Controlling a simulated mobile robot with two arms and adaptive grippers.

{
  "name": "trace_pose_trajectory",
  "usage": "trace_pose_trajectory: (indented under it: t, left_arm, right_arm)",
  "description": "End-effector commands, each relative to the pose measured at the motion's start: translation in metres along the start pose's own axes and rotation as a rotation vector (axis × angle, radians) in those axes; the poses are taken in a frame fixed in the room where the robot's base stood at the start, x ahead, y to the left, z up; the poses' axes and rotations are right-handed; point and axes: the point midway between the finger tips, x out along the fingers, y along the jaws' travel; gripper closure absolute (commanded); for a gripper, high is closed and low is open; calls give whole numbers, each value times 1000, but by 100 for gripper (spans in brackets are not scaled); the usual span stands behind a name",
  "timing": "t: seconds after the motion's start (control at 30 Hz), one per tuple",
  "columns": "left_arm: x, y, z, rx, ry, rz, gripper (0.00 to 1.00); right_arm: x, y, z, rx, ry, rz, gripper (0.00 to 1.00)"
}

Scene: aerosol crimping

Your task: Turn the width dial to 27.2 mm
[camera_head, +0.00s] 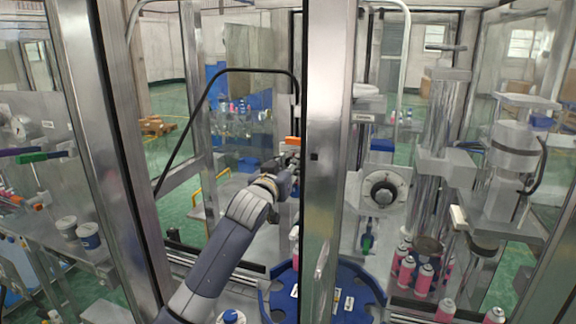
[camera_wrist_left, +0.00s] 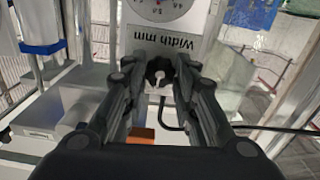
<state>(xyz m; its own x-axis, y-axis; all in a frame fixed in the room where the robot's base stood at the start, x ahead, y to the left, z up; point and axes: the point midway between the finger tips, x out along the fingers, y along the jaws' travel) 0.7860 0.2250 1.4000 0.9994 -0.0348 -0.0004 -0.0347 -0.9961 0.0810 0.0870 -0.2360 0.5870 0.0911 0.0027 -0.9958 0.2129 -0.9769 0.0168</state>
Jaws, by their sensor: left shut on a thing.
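The width dial knob (camera_wrist_left: 158,72) is black with a pale marker and shows in the left wrist view. My left gripper (camera_wrist_left: 159,76) is shut on the knob, one finger on each side. In the head view my left gripper (camera_head: 288,178) is partly hidden by the steel post. My right gripper is not in view.
A steel post (camera_head: 321,130) stands just right of my left gripper. Another round dial (camera_head: 383,193) is on a machine to the right. A blue round carrier (camera_head: 278,298) and pink cans (camera_head: 424,279) stand lower down. A dark cable (camera_wrist_left: 240,126) runs beside the gripper.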

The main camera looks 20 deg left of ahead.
Motion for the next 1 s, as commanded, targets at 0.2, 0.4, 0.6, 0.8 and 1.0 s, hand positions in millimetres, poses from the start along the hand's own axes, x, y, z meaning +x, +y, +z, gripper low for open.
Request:
trace_pose_trajectory:
  t: [0.2,0.4,0.6,0.8,1.0]
  left_arm:
    - [0,0,-1,171,1,-1,97]
    - [0,0,-1,343,2,-2,97]
    - [0,0,-1,491,2,-1,97]
    - [0,0,-1,597,1,-1,97]
    - [0,1,-1,653,2,-1,97]
  right_arm:
    - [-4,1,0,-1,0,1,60]
    - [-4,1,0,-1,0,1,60]
    - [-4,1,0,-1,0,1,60]
    - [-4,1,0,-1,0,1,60]
    - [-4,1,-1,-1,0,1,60]
